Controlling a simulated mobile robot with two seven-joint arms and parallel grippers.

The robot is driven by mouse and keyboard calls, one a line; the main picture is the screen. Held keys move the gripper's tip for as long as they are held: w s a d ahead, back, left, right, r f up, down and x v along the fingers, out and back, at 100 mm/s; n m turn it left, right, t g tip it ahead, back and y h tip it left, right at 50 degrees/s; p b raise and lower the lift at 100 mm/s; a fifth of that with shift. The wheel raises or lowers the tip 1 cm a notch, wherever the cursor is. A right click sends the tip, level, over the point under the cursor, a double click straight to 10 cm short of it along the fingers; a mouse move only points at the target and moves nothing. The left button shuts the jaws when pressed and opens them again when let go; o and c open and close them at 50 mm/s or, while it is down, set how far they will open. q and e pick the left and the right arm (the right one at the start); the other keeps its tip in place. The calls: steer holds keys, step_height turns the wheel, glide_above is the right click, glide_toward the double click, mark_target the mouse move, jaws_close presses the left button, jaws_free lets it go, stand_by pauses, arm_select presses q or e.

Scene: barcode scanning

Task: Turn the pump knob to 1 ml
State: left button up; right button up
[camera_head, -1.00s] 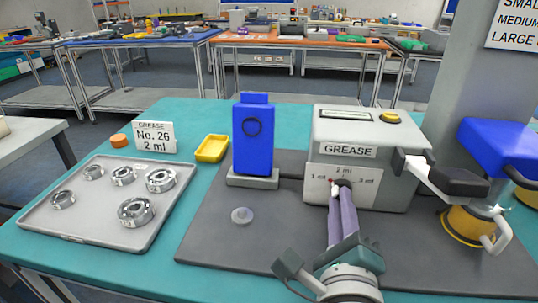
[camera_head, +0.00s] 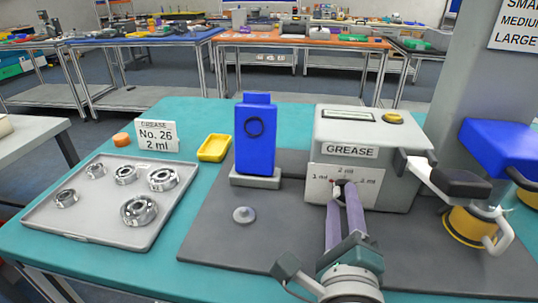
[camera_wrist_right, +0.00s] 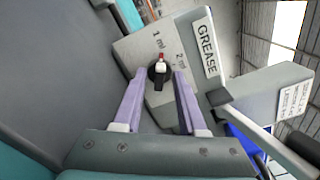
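The grey grease pump (camera_head: 388,140) stands on the dark mat with a white dial plate (camera_head: 322,189) marked 1 ml, 2 ml and 3 ml. The dark round knob (camera_wrist_right: 157,77) has a white pointer with a red tip, which points towards the 1 ml mark in the right wrist view. In the head view my fingers partly hide the knob. My right gripper (camera_head: 342,188) is at the dial; it also shows in the right wrist view (camera_wrist_right: 160,76). Its purple fingers are apart, one on each side of the knob. My left gripper is not in view.
A tray (camera_head: 75,228) with several metal rings lies on the left. A blue block (camera_head: 255,145) on a grey base, a yellow dish (camera_head: 213,148) and a small grey disc (camera_head: 243,215) are left of the pump. The pump's lever (camera_head: 450,180) juts out right.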

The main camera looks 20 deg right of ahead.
steer(key=v, duration=1)
steer(key=shift+p, duration=0.3)
steer(key=shift+d, duration=0.1)
